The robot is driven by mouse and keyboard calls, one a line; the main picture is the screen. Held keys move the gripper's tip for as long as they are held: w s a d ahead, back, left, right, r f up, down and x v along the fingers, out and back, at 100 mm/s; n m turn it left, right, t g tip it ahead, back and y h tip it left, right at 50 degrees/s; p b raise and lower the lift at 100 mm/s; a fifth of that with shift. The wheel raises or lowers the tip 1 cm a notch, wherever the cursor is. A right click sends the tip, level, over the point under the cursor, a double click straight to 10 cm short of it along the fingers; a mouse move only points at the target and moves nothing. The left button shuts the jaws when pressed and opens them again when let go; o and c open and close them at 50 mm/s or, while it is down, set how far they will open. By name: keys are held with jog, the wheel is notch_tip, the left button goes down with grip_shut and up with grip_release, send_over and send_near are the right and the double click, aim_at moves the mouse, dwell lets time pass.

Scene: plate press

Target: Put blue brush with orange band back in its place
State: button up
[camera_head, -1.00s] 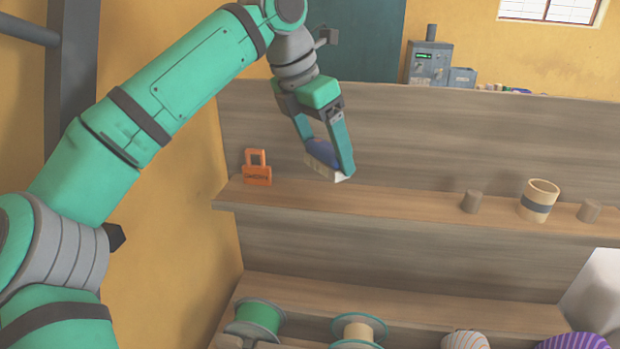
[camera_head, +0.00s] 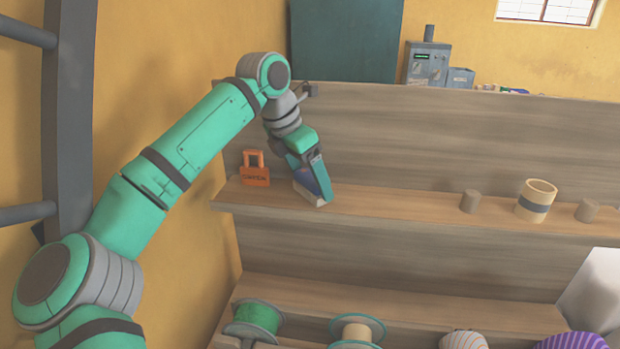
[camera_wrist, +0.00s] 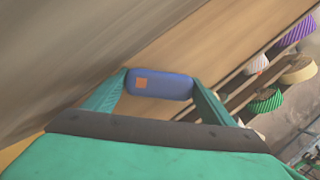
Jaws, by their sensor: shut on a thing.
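The blue brush (camera_head: 308,183) is held between the fingers of my gripper (camera_head: 312,182), which is shut on it. In the head view its pale lower part points down at the upper shelf (camera_head: 400,207); I cannot tell whether it touches the board. In the wrist view the blue brush (camera_wrist: 170,88) lies across between both fingertips, with a small orange patch on its left part. Its underside is hidden there.
An orange padlock-shaped block (camera_head: 255,170) stands on the shelf just left of my gripper. Two grey-brown pegs (camera_head: 470,201) and a beige ring with a dark band (camera_head: 536,201) are farther right. The shelf between is clear. Spools (camera_head: 255,320) sit on the lower shelf.

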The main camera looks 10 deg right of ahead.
jog(key=o, duration=0.6)
jog(key=shift+f, duration=0.1)
jog(key=shift+o, duration=0.2)
jog(key=v, duration=1.2)
jog(key=shift+s+a, duration=0.1)
jog(key=shift+s, duration=0.05)
